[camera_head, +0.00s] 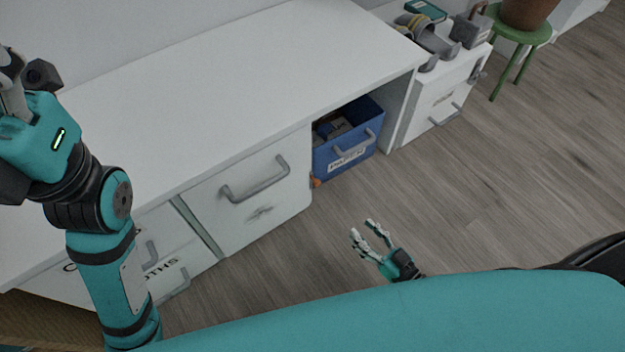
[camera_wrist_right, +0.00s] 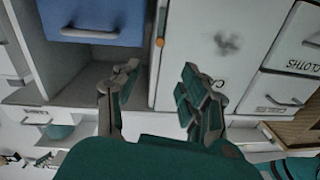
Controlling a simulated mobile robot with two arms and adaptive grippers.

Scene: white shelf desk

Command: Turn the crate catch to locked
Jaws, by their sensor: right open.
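A blue crate (camera_head: 347,151) with a grey handle and a white label sits in the open bay of the white desk. It also shows at the top left of the right wrist view (camera_wrist_right: 95,18). A small orange piece (camera_head: 316,183), perhaps the catch, sits at the crate's lower left by the bay edge. In the right wrist view this orange piece (camera_wrist_right: 160,42) is small; its setting cannot be told. My right gripper (camera_head: 361,229) is open and empty, apart from the crate and out in front of it. My left arm's end (camera_head: 12,90) is cut off by the picture edge.
A closed door (camera_head: 255,195) with a grey handle is left of the crate, with labelled drawers further left. The white desk top (camera_head: 240,70) is bare. A low unit (camera_head: 435,100) holding several items and a green stool (camera_head: 520,35) stand right. The floor before the crate is clear.

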